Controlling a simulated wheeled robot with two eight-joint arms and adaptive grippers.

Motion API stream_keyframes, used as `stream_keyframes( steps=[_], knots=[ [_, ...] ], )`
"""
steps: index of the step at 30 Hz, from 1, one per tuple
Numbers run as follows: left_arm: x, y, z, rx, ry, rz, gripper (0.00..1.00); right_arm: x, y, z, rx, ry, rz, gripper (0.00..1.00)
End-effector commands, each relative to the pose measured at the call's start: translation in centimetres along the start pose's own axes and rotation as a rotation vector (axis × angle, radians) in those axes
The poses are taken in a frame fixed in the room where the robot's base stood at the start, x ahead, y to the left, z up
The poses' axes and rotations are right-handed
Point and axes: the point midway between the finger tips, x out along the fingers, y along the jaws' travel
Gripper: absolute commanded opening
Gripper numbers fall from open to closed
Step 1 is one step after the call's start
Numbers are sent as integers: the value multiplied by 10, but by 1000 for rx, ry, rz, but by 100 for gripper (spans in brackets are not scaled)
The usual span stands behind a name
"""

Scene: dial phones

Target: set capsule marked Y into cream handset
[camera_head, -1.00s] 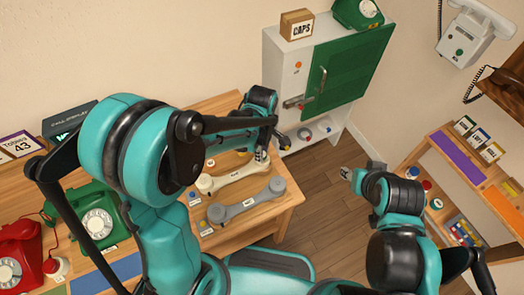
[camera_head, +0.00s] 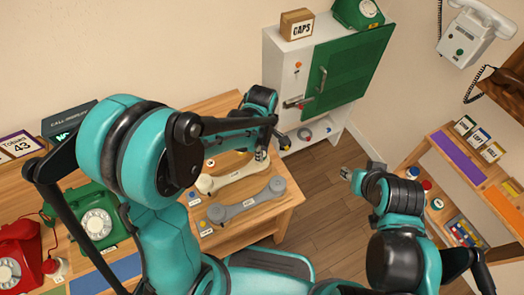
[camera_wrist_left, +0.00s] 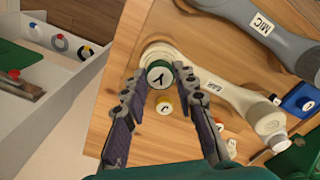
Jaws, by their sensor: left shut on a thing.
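The cream handset (camera_head: 232,177) lies on the wooden table, beside the grey handset (camera_head: 248,205). In the left wrist view the cream handset (camera_wrist_left: 228,92) runs from upper left to lower right. My left gripper (camera_wrist_left: 160,74) is shut on the capsule marked Y (camera_wrist_left: 159,77), a round piece with a green rim and pale face. It holds the capsule over the cream handset's near round end; I cannot tell whether it is seated there. In the head view the left gripper (camera_head: 261,156) is at that handset's right end. My right gripper (camera_head: 346,174) is over the floor, its jaws too small to read.
The white cabinet (camera_head: 283,75) with a green door (camera_head: 345,72) stands beyond the table. A shelf (camera_head: 447,150) is at right.

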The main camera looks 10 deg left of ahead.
Motion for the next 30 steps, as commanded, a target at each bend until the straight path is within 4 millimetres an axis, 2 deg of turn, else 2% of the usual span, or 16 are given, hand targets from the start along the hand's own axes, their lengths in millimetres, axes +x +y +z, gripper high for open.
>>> stream_keyframes(
  steps=[25,26,27,28,30],
  knots=[
    [10,0,0,0,0,0,5,7,0,5,0,0,0,40],
    [10,0,0,0,0,0,30,7,0,5,0,0,0,40],
    [10,0,0,0,0,0,41,7,0,5,0,0,0,40],
    [10,0,0,0,0,0,49,7,0,5,0,0,0,40],
    [10,0,0,0,0,0,52,7,0,5,0,0,0,40]
  ],
)
